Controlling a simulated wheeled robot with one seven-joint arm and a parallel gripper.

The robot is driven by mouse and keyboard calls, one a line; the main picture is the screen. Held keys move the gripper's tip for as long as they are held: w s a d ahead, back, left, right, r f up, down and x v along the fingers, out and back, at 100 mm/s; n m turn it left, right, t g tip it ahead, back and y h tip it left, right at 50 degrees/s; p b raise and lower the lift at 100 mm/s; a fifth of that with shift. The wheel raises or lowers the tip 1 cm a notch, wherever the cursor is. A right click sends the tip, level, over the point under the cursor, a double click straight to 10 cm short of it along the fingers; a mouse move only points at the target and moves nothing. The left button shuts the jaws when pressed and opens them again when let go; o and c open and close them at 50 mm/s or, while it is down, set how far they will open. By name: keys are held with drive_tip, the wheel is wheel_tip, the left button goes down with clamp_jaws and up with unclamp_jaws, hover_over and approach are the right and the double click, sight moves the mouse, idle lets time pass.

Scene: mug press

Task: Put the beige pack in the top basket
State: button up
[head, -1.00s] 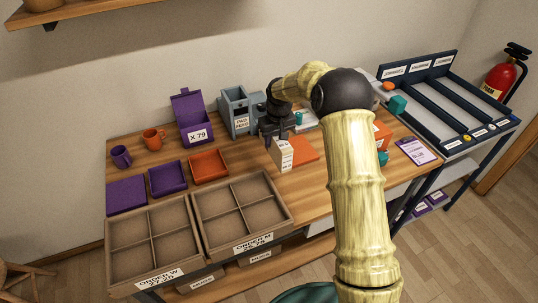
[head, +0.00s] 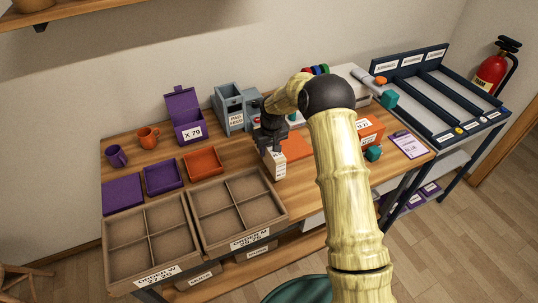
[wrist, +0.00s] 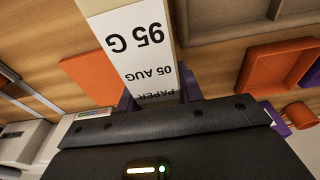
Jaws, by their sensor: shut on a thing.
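The beige pack (head: 279,166) is upright in my gripper, with a white label on its side. In the wrist view the pack (wrist: 120,8) shows close up, its label reading "95 G", "05 AUG" and "PAPER". My gripper (head: 271,148) is shut on the pack's upper part; it also shows in the wrist view (wrist: 160,96). I cannot tell which container is the top basket.
A left divided brown tray (head: 150,280) stands beside the right one; both look empty. Behind them are a purple tray (head: 163,191), an orange tray (head: 204,176) and a purple box (head: 188,134). A grey dispenser (head: 229,121) stands at the back. An orange mat (head: 297,147) lies right of the pack.

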drive_tip(key=shift+f+p, duration=0.4)
drive_tip(key=shift+f, duration=1.4)
drive_tip(key=shift+f, duration=0.15)
drive_tip(key=o, duration=1.2)
drive_tip(key=r, duration=0.4)
drive_tip(key=s+r+b, duration=0.1)
drive_tip(key=r, duration=0.7)
drive_tip(key=shift+s+d+b, duration=0.35)
